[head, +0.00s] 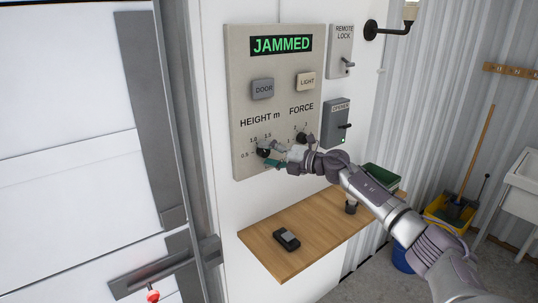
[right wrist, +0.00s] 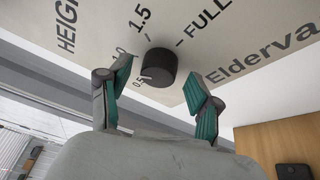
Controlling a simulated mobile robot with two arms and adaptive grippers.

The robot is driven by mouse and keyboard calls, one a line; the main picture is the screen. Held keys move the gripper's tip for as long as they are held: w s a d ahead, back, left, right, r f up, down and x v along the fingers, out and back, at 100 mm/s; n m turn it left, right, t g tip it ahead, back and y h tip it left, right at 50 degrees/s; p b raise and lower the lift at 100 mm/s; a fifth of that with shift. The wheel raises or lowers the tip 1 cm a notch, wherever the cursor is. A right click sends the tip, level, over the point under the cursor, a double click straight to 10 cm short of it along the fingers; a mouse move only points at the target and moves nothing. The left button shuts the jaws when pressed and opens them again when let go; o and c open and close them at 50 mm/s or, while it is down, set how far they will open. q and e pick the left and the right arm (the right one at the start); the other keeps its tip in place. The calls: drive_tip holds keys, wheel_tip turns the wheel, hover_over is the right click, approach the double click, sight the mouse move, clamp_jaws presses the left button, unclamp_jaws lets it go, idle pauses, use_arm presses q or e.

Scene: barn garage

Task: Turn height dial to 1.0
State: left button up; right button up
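The black height dial (head: 263,152) sits low on the left of a beige control panel (head: 244,95), under the label "HEIGHT m". In the right wrist view the dial (right wrist: 160,67) is a dark round knob, with marks 0.5, 1.0, 1.5 and FULL around it. I cannot make out its pointer. My right gripper (head: 269,154) is at the dial. The right wrist view shows its green-padded fingers (right wrist: 160,72) open, one on each side of the dial, with gaps visible. The panel's display (head: 281,45) reads "JAMMED". My left gripper is not in view.
The force dial (head: 300,137) is close to the right, partly behind my gripper. DOOR (head: 262,89) and LIGHT (head: 306,82) buttons are above. A wooden shelf (head: 300,225) below bears a dark handheld device (head: 286,239). An opener box (head: 336,120) hangs right of the panel.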

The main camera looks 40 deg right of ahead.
drive_tip(key=shift+s+d, duration=0.15)
drive_tip(key=shift+s, duration=0.05)
drive_tip(key=v, duration=1.1)
drive_tip(key=shift+s, duration=0.3)
